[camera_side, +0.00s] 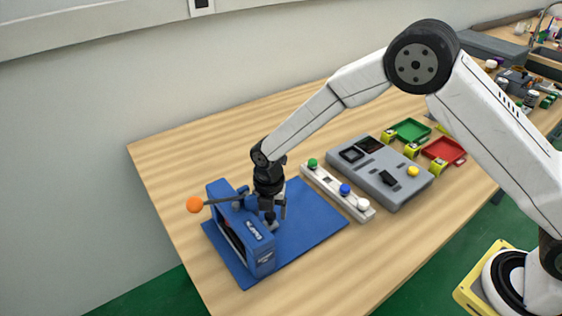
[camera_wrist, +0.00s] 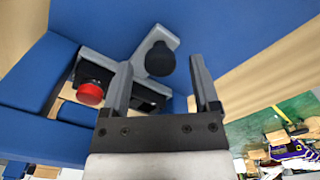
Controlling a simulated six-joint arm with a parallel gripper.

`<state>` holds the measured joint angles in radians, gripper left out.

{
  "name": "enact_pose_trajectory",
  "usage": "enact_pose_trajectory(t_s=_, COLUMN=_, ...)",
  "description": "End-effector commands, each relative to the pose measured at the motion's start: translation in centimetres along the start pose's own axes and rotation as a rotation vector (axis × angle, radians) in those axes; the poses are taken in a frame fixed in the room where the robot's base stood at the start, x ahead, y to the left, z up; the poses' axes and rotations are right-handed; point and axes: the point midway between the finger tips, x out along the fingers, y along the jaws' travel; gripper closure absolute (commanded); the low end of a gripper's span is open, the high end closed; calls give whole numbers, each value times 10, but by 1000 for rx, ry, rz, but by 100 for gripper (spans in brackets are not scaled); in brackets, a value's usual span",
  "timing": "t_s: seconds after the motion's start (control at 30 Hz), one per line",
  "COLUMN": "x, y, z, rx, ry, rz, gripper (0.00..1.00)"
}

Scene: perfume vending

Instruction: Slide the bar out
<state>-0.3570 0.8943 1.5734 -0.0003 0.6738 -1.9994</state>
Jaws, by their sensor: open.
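My gripper (camera_side: 272,210) points down just behind the blue machine (camera_side: 236,232). In the wrist view my gripper (camera_wrist: 162,64) is open, with one finger on each side of a black round knob (camera_wrist: 160,59). The knob sits on a grey bar (camera_wrist: 129,68) that extends from the blue machine (camera_wrist: 42,68). The fingers look apart from the knob; their height over it is hard to tell. A red button (camera_wrist: 90,94) shows left of the fingers. The bar is mostly hidden by my gripper in the side view.
A dark rod with an orange ball (camera_side: 194,204) sticks out left from the machine. A blue mat (camera_side: 316,220) lies beneath. A white strip with coloured knobs (camera_side: 329,187), a grey panel (camera_side: 388,187), and green (camera_side: 410,130) and red (camera_side: 444,150) trays lie to the right.

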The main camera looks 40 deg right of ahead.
Motion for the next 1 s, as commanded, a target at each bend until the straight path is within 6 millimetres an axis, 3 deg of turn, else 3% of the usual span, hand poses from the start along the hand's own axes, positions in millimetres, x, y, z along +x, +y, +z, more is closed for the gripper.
enact_pose_trajectory(t_s=0.37, x=6, y=0, z=0, rx=0, ry=0, rz=0, gripper=22)
enact_pose_trajectory(t_s=0.4, x=6, y=0, z=0, rx=0, ry=0, rz=0, gripper=25)
enact_pose_trajectory(t_s=0.43, x=6, y=0, z=0, rx=0, ry=0, rz=0, gripper=34)
enact_pose_trajectory(t_s=0.63, x=6, y=0, z=0, rx=0, ry=0, rz=0, gripper=98)
enact_pose_trajectory(t_s=1.0, x=6, y=0, z=0, rx=0, ry=0, rz=1, gripper=100)
